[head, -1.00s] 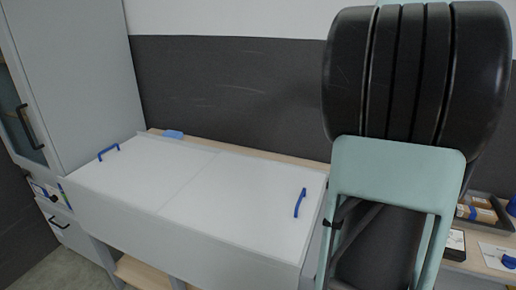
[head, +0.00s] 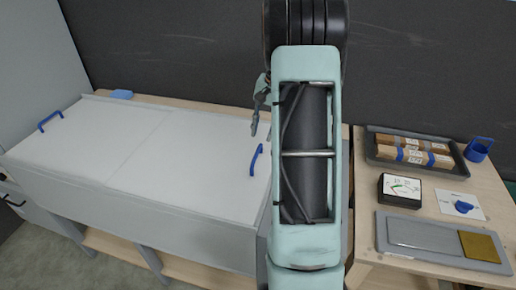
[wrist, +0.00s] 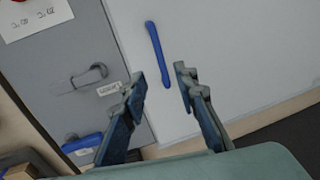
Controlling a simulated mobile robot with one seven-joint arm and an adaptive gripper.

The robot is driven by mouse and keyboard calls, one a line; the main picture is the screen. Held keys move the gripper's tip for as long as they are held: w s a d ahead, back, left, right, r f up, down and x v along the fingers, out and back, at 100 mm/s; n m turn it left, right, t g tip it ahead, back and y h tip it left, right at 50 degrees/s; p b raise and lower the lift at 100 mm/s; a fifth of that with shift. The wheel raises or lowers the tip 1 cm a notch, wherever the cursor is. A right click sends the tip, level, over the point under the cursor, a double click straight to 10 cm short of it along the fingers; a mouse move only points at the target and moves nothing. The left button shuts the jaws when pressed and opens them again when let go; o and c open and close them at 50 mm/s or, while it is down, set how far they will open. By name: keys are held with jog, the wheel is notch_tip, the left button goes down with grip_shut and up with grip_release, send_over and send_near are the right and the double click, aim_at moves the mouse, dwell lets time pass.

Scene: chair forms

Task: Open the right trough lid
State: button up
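The trough has two white lids side by side, both lying flat. The right trough lid (head: 192,160) carries a blue bar handle (head: 256,159) near its right edge. The left lid (head: 95,142) has its own blue handle (head: 50,121) at the far left. My gripper (head: 261,128) hangs over the back right of the right lid, just behind its handle, partly hidden by my arm. In the wrist view my gripper (wrist: 161,80) is open and empty. The blue handle (wrist: 157,50) lies ahead of the gap between its fingertips, apart from both fingers.
A wooden table (head: 360,215) to the right holds a grey tray (head: 462,168) of boxes, a dial meter (head: 400,190), a blue holder (head: 479,149) and a flat grey tray with plates (head: 445,262). A dark wall (head: 180,60) stands behind. A blue item (head: 122,94) lies behind the trough.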

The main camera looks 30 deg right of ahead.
aim_at(257, 154)
jog(key=f, duration=0.3)
jog(key=w+f, duration=0.1)
jog(key=f, duration=0.1)
jog(key=a+f, duration=0.1)
jog(key=f, duration=0.2)
jog(key=shift+w+f+p, duration=0.2)
jog(key=shift+f+p, duration=0.15)
jog(key=shift+p, duration=0.05)
jog(key=shift+c, duration=0.5)
grip_shut()
